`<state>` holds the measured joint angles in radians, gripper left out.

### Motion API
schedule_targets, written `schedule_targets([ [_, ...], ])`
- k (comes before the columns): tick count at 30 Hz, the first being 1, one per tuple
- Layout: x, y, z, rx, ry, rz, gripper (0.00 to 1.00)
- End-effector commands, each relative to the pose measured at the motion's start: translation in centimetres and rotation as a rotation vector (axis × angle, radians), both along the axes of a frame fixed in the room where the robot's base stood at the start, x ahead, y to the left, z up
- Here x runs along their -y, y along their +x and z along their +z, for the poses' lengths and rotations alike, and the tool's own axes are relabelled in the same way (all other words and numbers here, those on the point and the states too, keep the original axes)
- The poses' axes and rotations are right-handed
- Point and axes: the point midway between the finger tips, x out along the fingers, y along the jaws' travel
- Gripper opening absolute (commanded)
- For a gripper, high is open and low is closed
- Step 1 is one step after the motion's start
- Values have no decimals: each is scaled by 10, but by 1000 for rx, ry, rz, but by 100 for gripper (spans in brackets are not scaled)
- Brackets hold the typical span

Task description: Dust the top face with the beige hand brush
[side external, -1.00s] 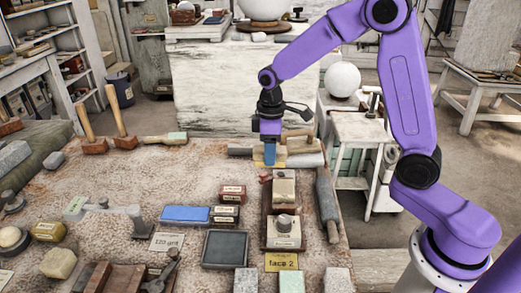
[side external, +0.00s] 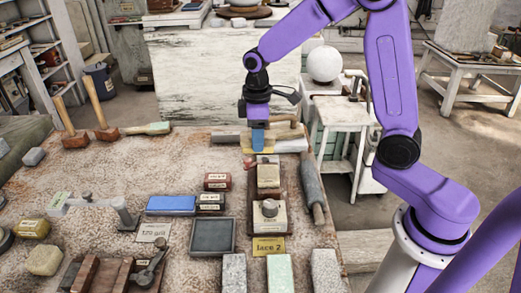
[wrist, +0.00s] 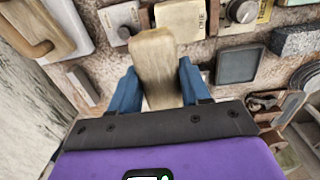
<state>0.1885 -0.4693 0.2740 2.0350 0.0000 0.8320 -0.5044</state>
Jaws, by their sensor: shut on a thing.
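In the wrist view a beige wooden piece (wrist: 155,60), which looks like the hand brush, sits between my blue fingers. My gripper (side external: 258,143) is shut on it above the far right part of the bench. In the side view my fingers hide most of it, and its bristles are not visible. A pale labelled block (side external: 268,176) and a pale block with a round knob (side external: 269,216) stand nearer on a dark wooden base. A yellow card (side external: 268,247) marked "face 2" lies in front of them. I cannot tell which surface is the top face.
A wooden-handled tool (side external: 286,121) lies just beyond my gripper. A grey roller (side external: 312,186) lies to the right. A blue block (side external: 171,205) and a dark framed slab (side external: 212,237) lie left of the base.

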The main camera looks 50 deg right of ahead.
Motion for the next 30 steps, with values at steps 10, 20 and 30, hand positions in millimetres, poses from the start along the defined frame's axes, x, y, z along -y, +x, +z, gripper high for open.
schedule_targets([
  [10,-4,-51,22,1,0,1,22],
  [20,-4,-58,9,-3,-1,1,22],
  [30,-4,-58,-19,-3,-1,1,22],
])
